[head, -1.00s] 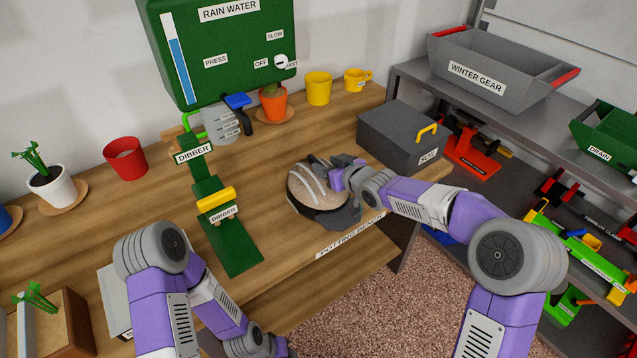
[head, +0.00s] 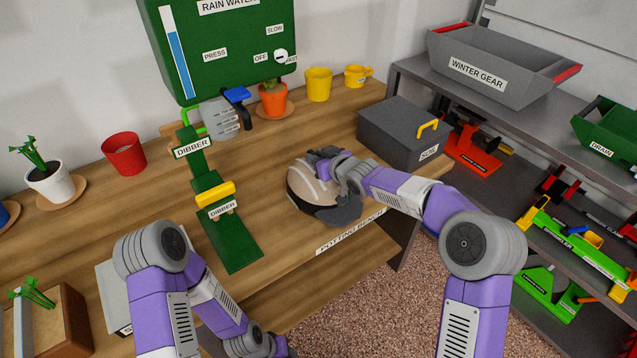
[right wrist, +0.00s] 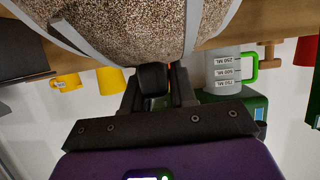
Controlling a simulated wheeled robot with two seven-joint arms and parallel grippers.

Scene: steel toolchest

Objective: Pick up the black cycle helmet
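A helmet-like rounded thing (head: 312,188) lies on the potting bench near its front edge. It has a speckled brown surface, pale bands across it and a dark grey edge piece at the front right. My right gripper (head: 322,154) is at its far upper side, with the arm reaching over from the right. In the right wrist view the speckled surface (right wrist: 130,28) fills the top, just beyond the dark fingers (right wrist: 160,82). The fingers are close together with a dark block between or on them; a grip is not clear. My left gripper's fingers are out of the picture.
A grey box (head: 402,132) with a yellow handle stands right of the helmet. A green dibber stand (head: 228,245) is to its left. A jug (head: 220,118), an orange pot (head: 272,100) and yellow cups (head: 318,84) stand behind. Bare bench lies between.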

